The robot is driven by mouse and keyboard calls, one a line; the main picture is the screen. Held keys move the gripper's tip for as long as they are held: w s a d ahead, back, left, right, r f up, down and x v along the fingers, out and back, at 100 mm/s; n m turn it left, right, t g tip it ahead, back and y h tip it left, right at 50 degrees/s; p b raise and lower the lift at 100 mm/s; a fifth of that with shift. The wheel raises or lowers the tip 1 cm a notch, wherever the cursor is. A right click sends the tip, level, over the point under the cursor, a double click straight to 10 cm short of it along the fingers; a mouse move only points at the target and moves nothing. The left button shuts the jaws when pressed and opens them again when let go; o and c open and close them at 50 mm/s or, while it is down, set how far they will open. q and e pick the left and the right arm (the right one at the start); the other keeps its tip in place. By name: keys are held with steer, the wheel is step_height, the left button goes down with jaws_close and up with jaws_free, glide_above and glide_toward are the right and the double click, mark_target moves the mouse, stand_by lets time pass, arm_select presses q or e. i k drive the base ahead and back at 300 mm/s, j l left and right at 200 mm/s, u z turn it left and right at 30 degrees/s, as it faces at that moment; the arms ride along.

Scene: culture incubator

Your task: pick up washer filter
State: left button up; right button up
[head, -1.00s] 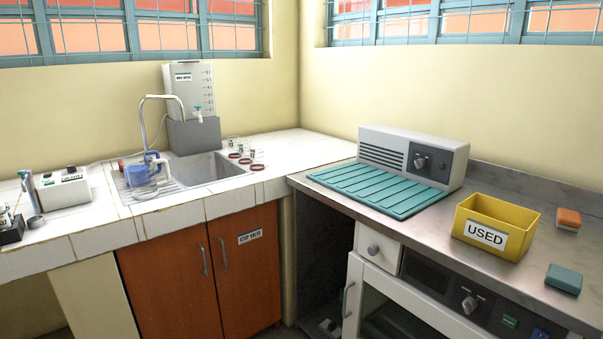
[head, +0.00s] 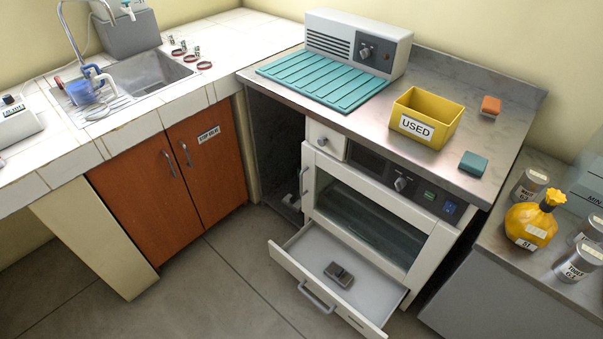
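No thing in view is labelled as the washer filter. A small dark grey object (head: 339,275) lies in the open bottom drawer (head: 375,309) of the white washer-like cabinet (head: 311,181); I cannot tell whether it is the filter. A blue cup-like fitting with hoses (head: 82,92) sits at the left of the sink. Neither of my grippers is in view.
The drawer juts out over the grey floor (head: 210,285). A yellow bin marked USED (head: 450,130), a teal ribbed mat (head: 325,80) and two sponges stand on the counter. Labelled tins and an orange bag (head: 530,222) are at right. The floor before the red-brown doors is clear.

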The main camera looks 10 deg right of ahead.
mark_target(337, 274)
steer(key=z, duration=0.75)
